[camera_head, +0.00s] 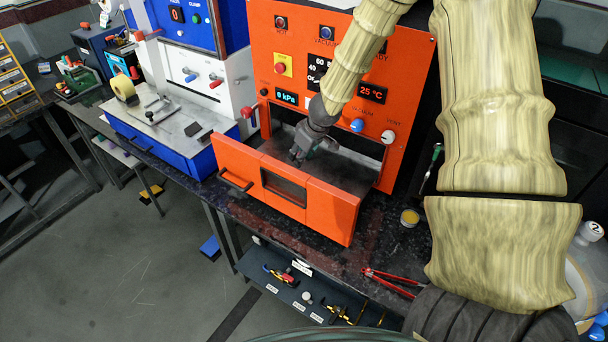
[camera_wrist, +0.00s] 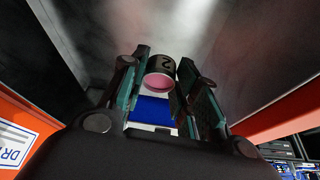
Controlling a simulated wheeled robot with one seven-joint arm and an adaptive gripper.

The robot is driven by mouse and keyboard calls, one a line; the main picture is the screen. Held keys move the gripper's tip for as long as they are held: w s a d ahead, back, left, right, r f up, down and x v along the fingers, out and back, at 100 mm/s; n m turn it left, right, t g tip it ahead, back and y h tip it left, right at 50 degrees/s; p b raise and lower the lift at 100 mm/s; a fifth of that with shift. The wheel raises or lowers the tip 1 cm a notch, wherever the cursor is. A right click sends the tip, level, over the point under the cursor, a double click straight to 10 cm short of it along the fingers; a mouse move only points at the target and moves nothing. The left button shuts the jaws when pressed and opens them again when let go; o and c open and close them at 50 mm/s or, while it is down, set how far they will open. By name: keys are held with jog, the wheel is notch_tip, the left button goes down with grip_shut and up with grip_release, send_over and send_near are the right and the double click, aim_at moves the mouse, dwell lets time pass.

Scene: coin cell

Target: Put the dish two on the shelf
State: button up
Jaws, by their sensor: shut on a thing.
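In the wrist view my gripper (camera_wrist: 168,100) is shut on dish two (camera_wrist: 160,80), a small dark round dish marked "2" with a pink inside. The dish sits between the teal-padded fingers. A blue and white patch (camera_wrist: 152,108) shows just below it between the fingers; I cannot tell what it belongs to. Grey metal shelf (camera_head: 345,170) surface lies around and below my gripper. In the head view the dish is hidden by my gripper.
The orange door panel sticks out in front of the chamber. Red-handled pliers (camera_head: 390,283) and a small yellow pot (camera_head: 410,217) lie on the dark bench at right. A lower rack (camera_head: 318,298) holds tools.

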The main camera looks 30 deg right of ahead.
jog(key=shift+f+b, duration=3.65)
jog(key=shift+f, duration=0.55)
jog(key=shift+d+f+b, duration=0.1)
jog(key=shift+f+b, duration=0.2)
jog(key=shift+f, duration=0.2)
jog(key=shift+r, duration=0.1)
jog(key=o, duration=1)
jog(key=a+p+v, duration=0.1)
jog(key=p+v, duration=0.5)
jog(key=v, duration=0.6)
jog(key=shift+d, duration=0.45)
